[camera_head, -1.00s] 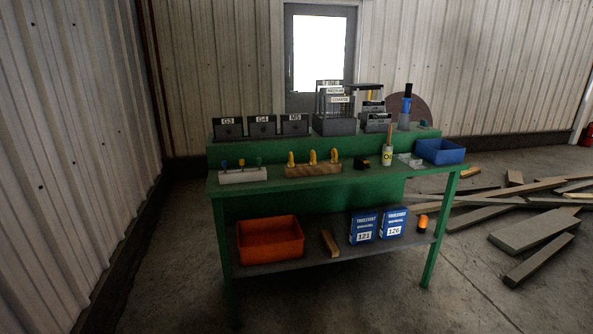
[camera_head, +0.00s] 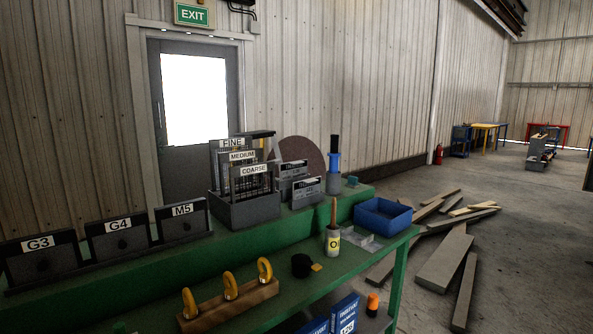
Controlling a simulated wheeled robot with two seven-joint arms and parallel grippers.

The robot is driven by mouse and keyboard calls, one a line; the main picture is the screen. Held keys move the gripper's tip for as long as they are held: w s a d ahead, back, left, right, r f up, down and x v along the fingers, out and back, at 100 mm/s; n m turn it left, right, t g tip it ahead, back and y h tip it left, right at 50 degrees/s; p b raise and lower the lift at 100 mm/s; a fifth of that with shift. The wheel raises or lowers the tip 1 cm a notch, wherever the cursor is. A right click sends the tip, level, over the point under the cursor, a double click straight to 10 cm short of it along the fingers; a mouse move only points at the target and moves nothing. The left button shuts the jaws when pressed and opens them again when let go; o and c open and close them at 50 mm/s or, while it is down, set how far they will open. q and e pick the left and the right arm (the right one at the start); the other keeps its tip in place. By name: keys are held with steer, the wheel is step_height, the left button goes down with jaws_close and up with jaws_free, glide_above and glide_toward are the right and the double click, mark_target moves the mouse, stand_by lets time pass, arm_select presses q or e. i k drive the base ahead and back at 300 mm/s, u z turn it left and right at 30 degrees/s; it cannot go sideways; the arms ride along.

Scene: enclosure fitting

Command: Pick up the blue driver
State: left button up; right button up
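The white rack with small blue, yellow and green handles, seen earlier at the left of the bench, is outside the current view, except perhaps a green tip (camera_head: 119,327) at the bottom edge. I see no blue-handled driver there now. A blue and black upright tool (camera_head: 334,158) stands in a grey holder on the raised shelf; I cannot tell what it is. Neither of my grippers is in view.
The green bench (camera_head: 300,284) holds a wooden block (camera_head: 235,307) with yellow hooks, a bottle marked O (camera_head: 332,240), a blue bin (camera_head: 383,216) and a file rack (camera_head: 248,210). Planks (camera_head: 442,262) lie on the floor to the right; floor beyond is open.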

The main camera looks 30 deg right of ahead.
mark_target(334, 154)
steer(key=z, duration=2.2)
steer(key=i, duration=2.45)
steer(key=u, duration=1.75)
steer(key=i, duration=0.25)
steer(key=u, duration=0.95)
